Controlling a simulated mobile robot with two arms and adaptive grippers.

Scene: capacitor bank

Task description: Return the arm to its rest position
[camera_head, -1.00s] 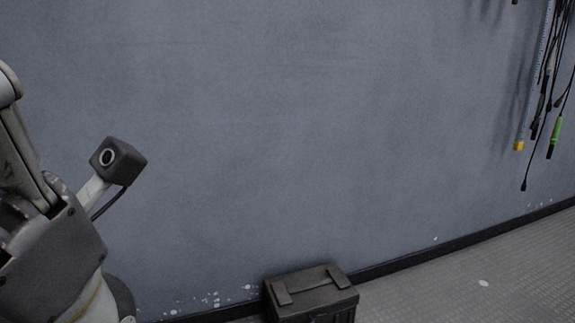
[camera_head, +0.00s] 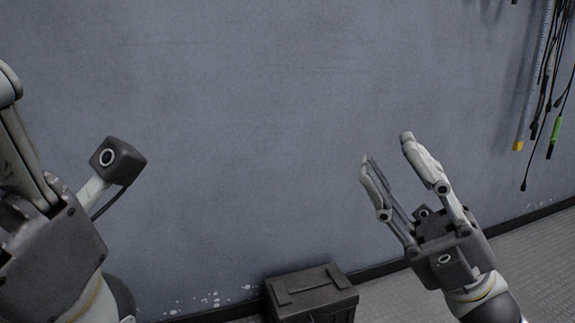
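My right gripper (camera_head: 385,146) is in the right half of the head view, pointing up and a little left. Its two fingers stand apart with nothing between them, in front of the bare wall. My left gripper (camera_head: 22,160) is at the left edge, large and close to the camera. Its fingers are partly cut off by the frame, so I cannot tell whether they are apart. A small dark box-shaped camera (camera_head: 118,161) on a light bracket sticks out from my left gripper.
A grey wall (camera_head: 230,90) fills most of the view. A dark case (camera_head: 312,293) sits on the floor against it, left of my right gripper. Several cables (camera_head: 548,90) hang at the upper right. Grey floor (camera_head: 535,245) shows at the lower right.

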